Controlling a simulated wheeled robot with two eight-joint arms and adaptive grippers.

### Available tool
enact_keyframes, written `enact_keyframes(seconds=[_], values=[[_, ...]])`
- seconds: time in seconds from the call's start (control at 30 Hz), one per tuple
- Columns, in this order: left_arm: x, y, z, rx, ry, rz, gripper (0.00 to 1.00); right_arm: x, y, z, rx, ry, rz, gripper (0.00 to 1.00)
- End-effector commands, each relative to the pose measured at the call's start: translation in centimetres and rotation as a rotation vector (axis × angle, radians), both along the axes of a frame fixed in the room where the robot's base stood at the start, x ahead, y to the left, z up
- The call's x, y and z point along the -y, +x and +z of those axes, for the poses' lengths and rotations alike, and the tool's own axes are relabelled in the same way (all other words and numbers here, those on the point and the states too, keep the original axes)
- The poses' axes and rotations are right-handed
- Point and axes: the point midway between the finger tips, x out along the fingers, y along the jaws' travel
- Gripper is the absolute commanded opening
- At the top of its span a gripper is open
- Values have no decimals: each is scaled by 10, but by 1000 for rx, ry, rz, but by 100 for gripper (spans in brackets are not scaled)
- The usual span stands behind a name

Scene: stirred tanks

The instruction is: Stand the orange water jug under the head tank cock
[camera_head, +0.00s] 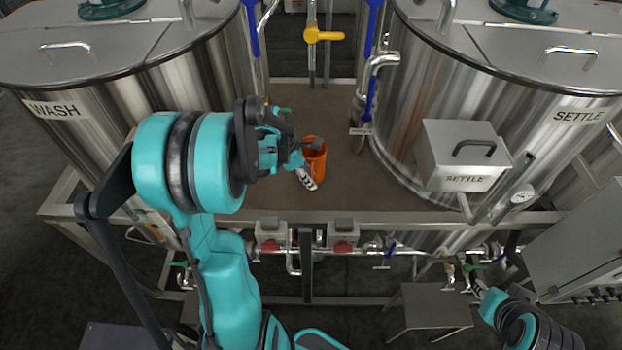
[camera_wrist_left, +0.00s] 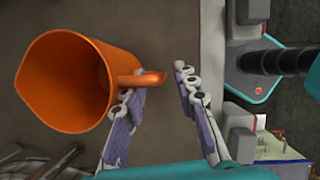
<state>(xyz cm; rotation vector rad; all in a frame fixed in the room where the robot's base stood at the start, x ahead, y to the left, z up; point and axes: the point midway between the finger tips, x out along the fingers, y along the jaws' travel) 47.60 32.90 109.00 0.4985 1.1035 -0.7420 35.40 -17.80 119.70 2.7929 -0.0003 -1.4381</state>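The orange water jug (camera_head: 316,165) stands on the brown deck between the two steel tanks. In the left wrist view the jug (camera_wrist_left: 62,85) shows its open mouth and spout, with its handle toward my fingers. My left gripper (camera_head: 305,172) is at the jug's near left side. In the wrist view my left gripper (camera_wrist_left: 156,84) is open, and the handle's end reaches between its fingertips, close to the left finger. A yellow-handled cock (camera_head: 322,36) sits on a vertical pipe behind the jug; no label names it. My right gripper (camera_head: 481,290) is low at the right, its fingers unclear.
The WASH tank (camera_head: 130,95) stands left and the SETTLE tank (camera_head: 440,85) right. A grey SETTLE box (camera_head: 463,155) projects from the right tank. Blue-handled valves (camera_head: 371,95) flank the deck. Pipes and a grey stool (camera_head: 430,305) are below the deck edge. Bare deck surrounds the jug.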

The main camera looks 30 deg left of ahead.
Motion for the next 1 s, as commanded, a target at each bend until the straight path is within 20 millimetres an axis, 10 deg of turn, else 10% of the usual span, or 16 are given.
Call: enact_keyframes(seconds=[0.6, 0.77, 1.0], values=[[-23, -27, 96, 11, 18, -34, 29, 0, 0, 16, 0, 0, 0, 29], [17, -38, 110, 112, 176, -339, 29, 0, 0, 16, 0, 0, 0, 29], [101, -82, 126, 355, 643, -1213, 29, 0, 0, 15, 0, 0, 0, 29]])
